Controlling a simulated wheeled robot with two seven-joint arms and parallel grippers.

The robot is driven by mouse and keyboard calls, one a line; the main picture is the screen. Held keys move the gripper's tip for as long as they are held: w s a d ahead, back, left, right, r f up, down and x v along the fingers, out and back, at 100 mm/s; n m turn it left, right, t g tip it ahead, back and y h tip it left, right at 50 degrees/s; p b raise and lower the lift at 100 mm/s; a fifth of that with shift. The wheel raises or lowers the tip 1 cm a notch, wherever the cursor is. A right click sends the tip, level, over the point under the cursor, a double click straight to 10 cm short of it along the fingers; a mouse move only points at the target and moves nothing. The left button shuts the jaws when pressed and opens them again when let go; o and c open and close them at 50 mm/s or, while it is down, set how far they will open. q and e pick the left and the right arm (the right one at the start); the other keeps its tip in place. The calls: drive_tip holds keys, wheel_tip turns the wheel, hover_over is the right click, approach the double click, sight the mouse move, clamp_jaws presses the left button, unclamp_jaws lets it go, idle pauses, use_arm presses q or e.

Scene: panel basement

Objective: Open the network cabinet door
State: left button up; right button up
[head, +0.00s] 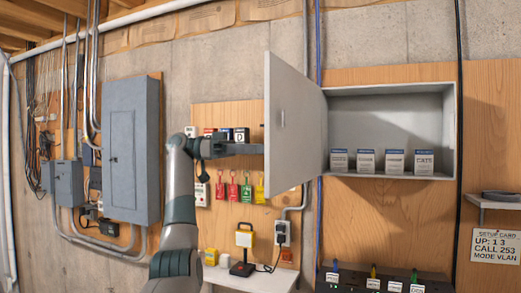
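The network cabinet (392,90) is a light grey wall box at the right, and its inside is in plain view. Its grey door (293,130) stands wide open, swung out to the left on the box's left side. A small latch or handle shows on the door near its free edge. My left gripper (252,149) reaches from the left to the door's free edge. Its tips seem to lie behind the door, so I cannot tell whether they touch it or how far apart they are. My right gripper is not in view.
Several small labelled boxes (366,161) stand inside the cabinet. Coloured tags (233,190) hang on a board behind my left arm. A yellow-topped device (244,240) stands on a white shelf below. A grey electrical panel (132,150) is at the left.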

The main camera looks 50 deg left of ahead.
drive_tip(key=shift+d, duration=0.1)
